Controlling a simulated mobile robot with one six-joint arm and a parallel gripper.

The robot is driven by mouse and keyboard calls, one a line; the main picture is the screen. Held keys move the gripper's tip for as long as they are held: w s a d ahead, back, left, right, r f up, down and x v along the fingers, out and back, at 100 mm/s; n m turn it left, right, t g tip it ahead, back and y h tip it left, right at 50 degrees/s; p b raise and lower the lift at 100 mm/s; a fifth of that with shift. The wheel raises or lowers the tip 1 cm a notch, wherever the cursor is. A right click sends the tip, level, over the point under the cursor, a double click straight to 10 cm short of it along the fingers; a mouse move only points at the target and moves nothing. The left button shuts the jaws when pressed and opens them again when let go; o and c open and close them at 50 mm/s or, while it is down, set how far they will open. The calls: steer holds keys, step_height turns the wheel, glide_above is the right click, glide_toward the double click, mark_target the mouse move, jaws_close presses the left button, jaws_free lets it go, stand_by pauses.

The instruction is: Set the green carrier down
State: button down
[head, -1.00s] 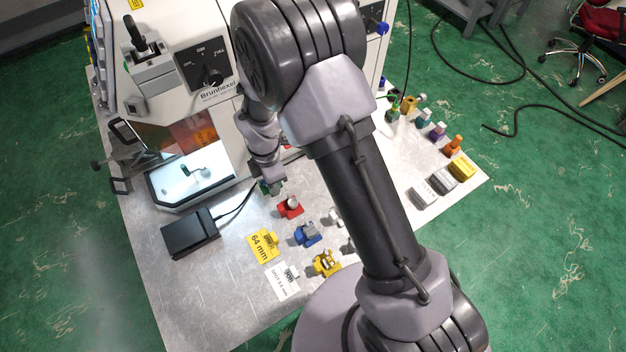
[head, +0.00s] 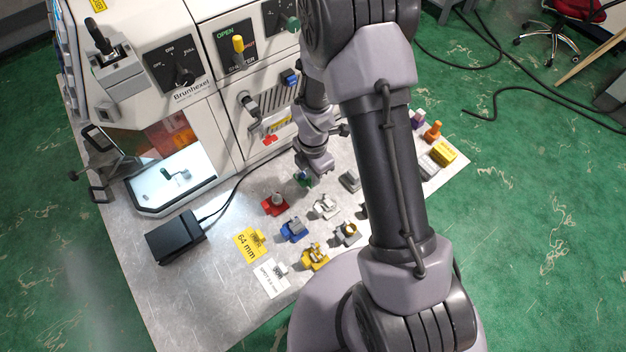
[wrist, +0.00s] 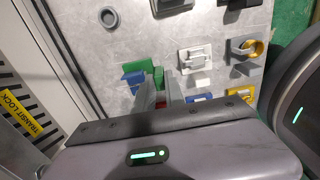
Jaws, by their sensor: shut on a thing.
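The green carrier (head: 302,178) is at my gripper (head: 314,172), just up and right of the red carrier (head: 275,204) in the head view. In the wrist view the green carrier (wrist: 137,70) shows beyond the fingers, with a blue part beside it. My gripper (wrist: 164,92) is shut on the green carrier. The fingers and the gripper body hide part of it. I cannot tell whether its underside touches the metal table (head: 200,300).
A blue carrier (head: 294,230), a white carrier (head: 325,207) and a yellow carrier (head: 315,257) stand close by. The machine front with its levers (head: 265,110) rises behind my gripper. A black box (head: 175,238) lies at left. Bare table shows at lower left.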

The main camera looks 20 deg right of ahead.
step_height(320, 180, down, 4)
steer(key=shift+r+b, duration=0.1)
steer(key=shift+b, duration=1.15)
steer(key=shift+r, duration=0.25)
steer(key=shift+f, duration=0.2)
steer(key=c, duration=1.4)
jaws_free()
